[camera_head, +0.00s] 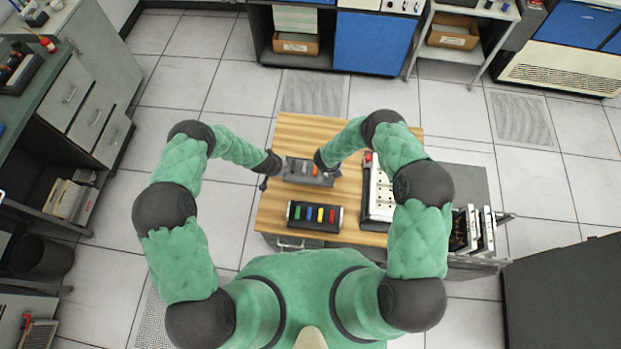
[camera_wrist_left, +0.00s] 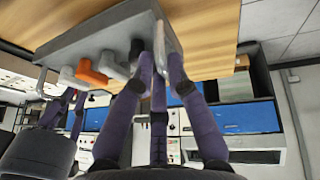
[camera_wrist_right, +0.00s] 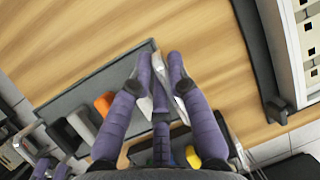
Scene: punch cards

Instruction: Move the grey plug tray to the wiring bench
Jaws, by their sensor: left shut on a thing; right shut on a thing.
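The grey plug tray (camera_head: 296,178) is at the wooden tabletop, holding an orange plug and several grey or dark ones. It also shows in the left wrist view (camera_wrist_left: 110,32) and the right wrist view (camera_wrist_right: 90,82). My left gripper (camera_head: 271,170) is shut on the handle at its left end. My right gripper (camera_head: 323,166) is shut on the handle at its right end; the right wrist view shows these fingers (camera_wrist_right: 160,68) closed around it. Whether the tray touches the wood or hangs just above it I cannot tell. Which furniture is the wiring bench is not clear.
A black tray (camera_head: 294,222) with green, blue, yellow and red blocks lies nearer me on the wooden tabletop (camera_head: 268,212). A white panel (camera_head: 380,200) stands at its right. A green-topped bench with drawers (camera_head: 62,62) is at the left, across clear tiled floor (camera_head: 170,95).

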